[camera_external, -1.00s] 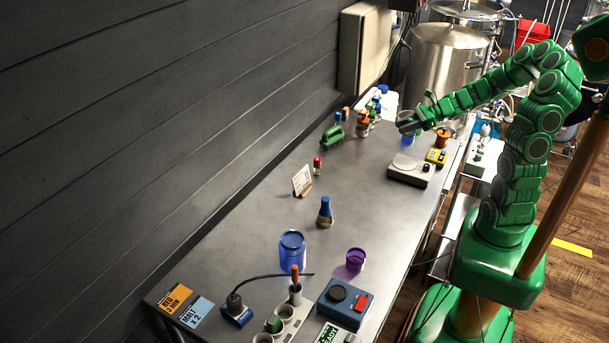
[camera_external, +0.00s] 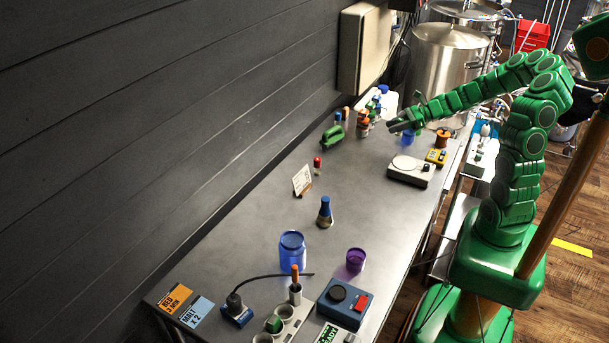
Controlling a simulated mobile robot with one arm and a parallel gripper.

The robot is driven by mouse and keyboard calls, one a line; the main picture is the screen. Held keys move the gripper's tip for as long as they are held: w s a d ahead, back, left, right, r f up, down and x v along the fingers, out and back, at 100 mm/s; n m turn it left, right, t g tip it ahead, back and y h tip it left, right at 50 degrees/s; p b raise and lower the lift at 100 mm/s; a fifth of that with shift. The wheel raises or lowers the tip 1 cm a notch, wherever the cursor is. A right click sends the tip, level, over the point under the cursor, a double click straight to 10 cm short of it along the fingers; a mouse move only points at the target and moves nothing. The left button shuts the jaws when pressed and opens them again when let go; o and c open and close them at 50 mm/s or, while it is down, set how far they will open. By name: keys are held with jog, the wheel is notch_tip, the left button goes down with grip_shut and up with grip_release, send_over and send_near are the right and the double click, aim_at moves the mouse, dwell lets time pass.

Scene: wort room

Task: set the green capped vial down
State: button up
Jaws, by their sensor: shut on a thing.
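My gripper (camera_external: 394,127) is at the far end of the bench, shut and reaching left, just above and left of a blue cup (camera_external: 408,138). The green capped vial is too small and too hidden by the dark fingers to make out clearly there. Close to the left of the fingers stand several small vials with orange and blue caps (camera_external: 364,117). A green piece (camera_external: 274,324) sits in the pale rack (camera_external: 293,322) at the near end; I cannot tell if it is a cap.
A scale (camera_external: 408,170), a yellow box (camera_external: 436,157) and an orange spool (camera_external: 442,136) stand near the gripper on the right. A green object (camera_external: 332,136) lies to the left.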

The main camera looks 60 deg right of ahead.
jog(key=w+f, duration=0.2)
jog(key=w+d+f, duration=0.1)
jog(key=w+f, duration=0.1)
jog(key=w+d+f, duration=0.1)
jog(key=w+f, duration=0.1)
jog(key=w, duration=0.1)
jog(key=shift+d+f, duration=0.2)
jog(key=shift+w+d+f, duration=0.2)
jog(key=shift+w+f, duration=0.25)
jog(key=shift+f, duration=1.6)
jog(key=shift+f, duration=0.15)
jog(key=o, duration=1)
jog(key=shift+o, duration=0.2)
